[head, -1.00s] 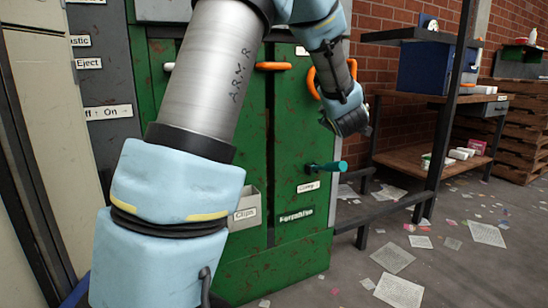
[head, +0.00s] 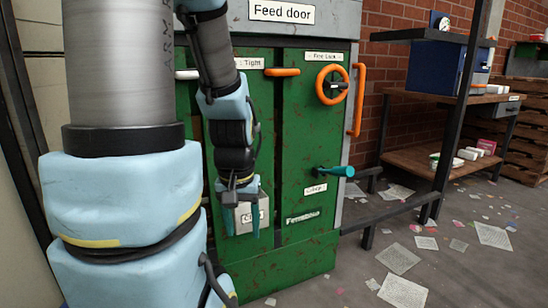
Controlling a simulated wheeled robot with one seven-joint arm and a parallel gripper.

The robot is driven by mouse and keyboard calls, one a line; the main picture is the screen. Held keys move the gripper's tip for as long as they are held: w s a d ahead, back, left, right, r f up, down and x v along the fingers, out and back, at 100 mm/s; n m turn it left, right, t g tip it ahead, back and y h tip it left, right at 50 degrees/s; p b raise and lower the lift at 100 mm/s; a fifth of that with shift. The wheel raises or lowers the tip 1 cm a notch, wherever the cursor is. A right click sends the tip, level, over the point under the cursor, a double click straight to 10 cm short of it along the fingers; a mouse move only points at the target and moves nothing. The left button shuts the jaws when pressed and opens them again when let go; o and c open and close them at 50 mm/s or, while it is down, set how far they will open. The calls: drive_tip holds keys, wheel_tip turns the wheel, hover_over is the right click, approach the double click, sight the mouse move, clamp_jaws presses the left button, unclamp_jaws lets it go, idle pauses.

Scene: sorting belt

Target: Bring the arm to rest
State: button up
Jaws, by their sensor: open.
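My arm stands large at the left of the head view, with its forearm hanging down in front of the green machine (head: 305,150). My gripper (head: 241,222) points down with its two teal fingers spread apart. A pale labelled box (head: 250,216) on the machine's front shows between and behind the fingers. I cannot tell whether the fingers touch it. Nothing is seen held.
The machine carries an orange wheel (head: 333,84), an orange upright handle (head: 357,100), an orange bar (head: 282,72) and a teal lever (head: 335,171). A dark metal frame (head: 450,120) and a wooden shelf (head: 415,160) stand at right. Papers litter the floor.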

wheel_tip(320, 180, up, 34)
drive_tip(key=p, duration=3.2)
drive_tip(key=shift+f, duration=0.1)
